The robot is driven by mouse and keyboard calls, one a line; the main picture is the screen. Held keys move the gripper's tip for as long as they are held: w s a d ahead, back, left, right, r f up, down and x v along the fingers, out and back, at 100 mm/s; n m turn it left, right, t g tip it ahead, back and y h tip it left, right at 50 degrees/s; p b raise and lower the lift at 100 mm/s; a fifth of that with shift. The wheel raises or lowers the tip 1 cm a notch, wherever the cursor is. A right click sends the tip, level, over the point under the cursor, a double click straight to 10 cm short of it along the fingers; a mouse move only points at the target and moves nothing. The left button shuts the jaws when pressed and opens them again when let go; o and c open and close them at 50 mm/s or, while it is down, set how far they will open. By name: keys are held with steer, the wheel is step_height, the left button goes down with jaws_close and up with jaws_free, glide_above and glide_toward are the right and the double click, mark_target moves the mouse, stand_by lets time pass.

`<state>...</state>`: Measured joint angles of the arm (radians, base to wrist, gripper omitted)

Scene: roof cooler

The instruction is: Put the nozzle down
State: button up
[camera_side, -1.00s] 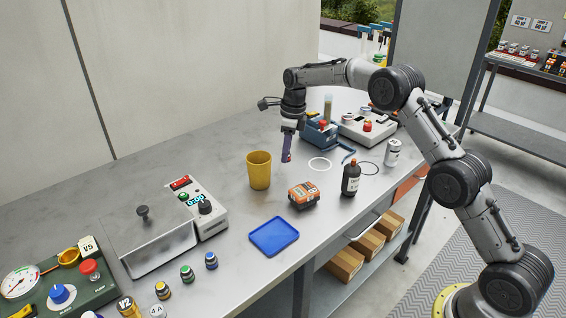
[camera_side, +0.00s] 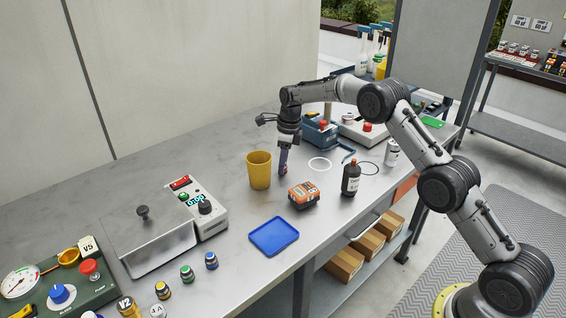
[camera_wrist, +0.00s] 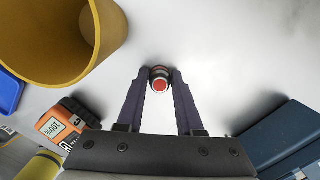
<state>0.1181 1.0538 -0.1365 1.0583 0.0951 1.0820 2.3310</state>
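The nozzle (camera_wrist: 160,85) is a small round piece with a red-centred end and a metal-coloured rim, seen end-on in the wrist view. My gripper (camera_wrist: 160,78) has its two dark purple fingers on either side of it, with the tips against it. In the side view my gripper (camera_side: 283,170) points down, with its fingertips at or just above the bench, behind the orange device and right of the yellow cup. The nozzle is too small there to tell whether it touches the bench.
The yellow cup (camera_side: 259,170) stands close on the left. The orange device (camera_side: 303,194), blue tray (camera_side: 274,236) and brown bottle (camera_side: 351,178) are nearer the bench's front edge. Bare bench (camera_side: 232,146) lies behind the cup.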

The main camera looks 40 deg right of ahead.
steer(key=o, duration=0.3)
steer(key=shift+o, duration=0.2)
steer(key=shift+r, duration=0.1)
steer(key=s+a+r+n+t, duration=0.1)
steer(key=s+r+n, duration=0.25)
steer(key=r, duration=0.75)
steer(key=s+r+n, duration=0.2)
steer(key=s+r, duration=0.3)
steer(key=r, duration=0.5)
steer(key=s+a+r+n+t, duration=0.1)
steer(key=s+r+n, duration=0.25)
steer(key=s, duration=0.25)
steer(key=s+a+r+n, duration=0.2)
steer(key=s+n, duration=0.3)
steer(key=s, duration=0.2)
steer(key=s+f+n+t, duration=0.1)
steer(key=s+f+n, duration=0.2)
steer(key=s+n, duration=0.4)
steer(key=s+a+f+n+t, duration=0.1)
steer(key=s+f+n, duration=0.3)
steer(key=s, duration=1.3)
steer(key=n, duration=0.3)
steer(key=shift+a+n+h, duration=0.25)
steer(key=shift+n+h, duration=0.05)
steer(key=shift+h, duration=0.1)
